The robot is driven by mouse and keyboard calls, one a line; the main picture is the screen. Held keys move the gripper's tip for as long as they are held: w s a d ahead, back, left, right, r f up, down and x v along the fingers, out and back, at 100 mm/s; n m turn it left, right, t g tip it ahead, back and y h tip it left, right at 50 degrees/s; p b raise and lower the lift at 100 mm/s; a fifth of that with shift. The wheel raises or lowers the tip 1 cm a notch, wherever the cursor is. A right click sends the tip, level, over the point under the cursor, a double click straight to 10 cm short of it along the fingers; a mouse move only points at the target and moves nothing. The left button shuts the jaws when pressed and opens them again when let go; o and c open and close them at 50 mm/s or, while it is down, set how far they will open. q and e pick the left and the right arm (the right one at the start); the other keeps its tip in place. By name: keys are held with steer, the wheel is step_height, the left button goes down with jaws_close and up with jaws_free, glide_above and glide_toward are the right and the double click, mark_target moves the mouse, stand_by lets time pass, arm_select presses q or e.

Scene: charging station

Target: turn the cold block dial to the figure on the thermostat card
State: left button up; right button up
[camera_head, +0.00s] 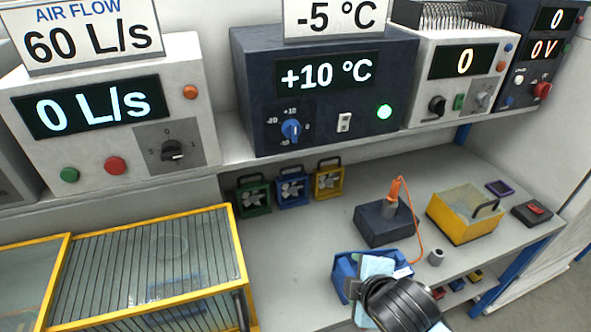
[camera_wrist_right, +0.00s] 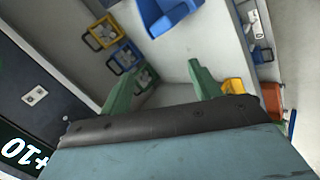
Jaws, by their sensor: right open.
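The cold block (camera_head: 250,75) is the dark navy box on the shelf. Its display (camera_head: 326,73) reads +10 °C. Its blue dial (camera_head: 291,130) sits on the lower left of its front, with small figures around it. The thermostat card (camera_head: 333,17) above the box reads -5 °C. My right gripper (camera_wrist_right: 160,85) shows two green fingers, apart and with nothing between them, in the wrist view. In the head view my right arm is at the bottom, well below and right of the dial. The right fingertips cannot be made out there. My left gripper is not in view.
An air flow unit (camera_head: 185,75) stands left of the cold block, and a white unit (camera_head: 420,70) stands right. Below are small fans, a blue bin (camera_head: 345,275) and a yellow-framed case (camera_head: 236,250).

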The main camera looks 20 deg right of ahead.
steer(key=w+a+r+n+t, duration=0.1)
steer(key=w+r+n+t, duration=0.4)
steer(key=w+r+n, duration=0.5)
steer(key=n+t+y, duration=0.2)
steer(key=n+t, duration=0.2)
steer(key=n, duration=1.2)
glide_toward(295, 135)
steer(key=w, duration=1)
steer(key=shift+a+f+p, duration=0.1)
steer(key=shift+a+p, duration=0.15)
steer(key=shift+p, duration=0.05)
steer(key=c, duration=1)
steer(key=shift+m, duration=0.4)
